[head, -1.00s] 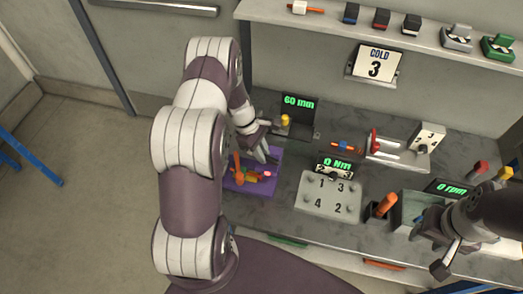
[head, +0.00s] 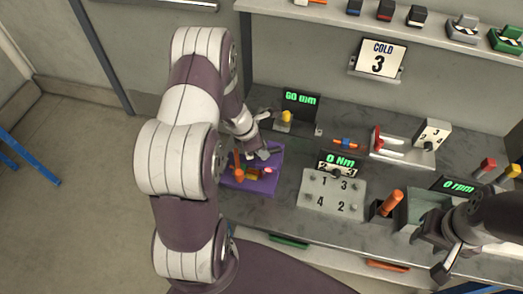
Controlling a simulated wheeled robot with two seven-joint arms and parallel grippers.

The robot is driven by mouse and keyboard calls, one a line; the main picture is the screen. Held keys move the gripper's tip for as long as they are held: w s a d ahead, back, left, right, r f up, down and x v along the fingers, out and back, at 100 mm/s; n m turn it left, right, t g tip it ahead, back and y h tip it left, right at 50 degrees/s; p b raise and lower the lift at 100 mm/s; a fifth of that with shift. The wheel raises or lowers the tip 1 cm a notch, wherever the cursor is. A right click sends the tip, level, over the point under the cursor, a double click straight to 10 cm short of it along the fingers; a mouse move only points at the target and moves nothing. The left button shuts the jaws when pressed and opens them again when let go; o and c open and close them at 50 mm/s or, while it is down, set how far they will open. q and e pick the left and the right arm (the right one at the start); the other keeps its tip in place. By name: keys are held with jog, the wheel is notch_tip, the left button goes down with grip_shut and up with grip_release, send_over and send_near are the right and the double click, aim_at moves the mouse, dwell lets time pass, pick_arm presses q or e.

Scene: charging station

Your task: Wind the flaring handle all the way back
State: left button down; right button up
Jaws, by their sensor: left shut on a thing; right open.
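The flaring tool, an orange and brass-coloured device (head: 253,175), sits on a purple base (head: 262,188) at the left end of the bench. An orange upright part (head: 238,163) stands at its left and a small pink tip (head: 268,170) shows at its right. My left gripper (head: 262,154) is at the tool's upper side, shut on what looks like the flaring handle. The fingers hide most of the handle, so its angle cannot be told. My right gripper (head: 437,258) is open and empty at the bench's front right.
Behind the tool stands a 60 mm display (head: 300,104) with a yellow knob (head: 286,116). A numbered grey block (head: 332,195) with a 0 Nm display (head: 340,160) is to the right. An orange-handled tool (head: 390,203) and a grey bin (head: 427,207) stand further right.

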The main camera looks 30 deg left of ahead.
pick_arm(q)
jog(key=n+y+b, duration=0.1)
jog(key=n+b, duration=0.1)
jog(key=n+t+b, duration=0.1)
jog(key=n, duration=0.2)
jog(key=shift+w+d+n+y+b, duration=0.1)
jog(key=shift+n+y+b, duration=0.2)
jog(key=shift+y+b, duration=0.1)
jog(key=n+y+b, duration=0.1)
jog(key=n, duration=0.2)
jog(key=shift+d+r+t, duration=0.1)
jog(key=shift+r+t, duration=0.05)
jog(key=shift+t, duration=0.15)
jog(key=shift+n+y+b, duration=0.4)
jog(key=shift+n+b, duration=0.05)
jog(key=shift+n, duration=0.35)
jog(key=shift+r, duration=0.1)
jog(key=c, duration=1.1)
grip_release()
jog(key=shift+o, duration=0.3)
jog(key=p+v, duration=0.6)
jog(key=v, duration=0.6)
jog(key=shift+r, duration=0.25)
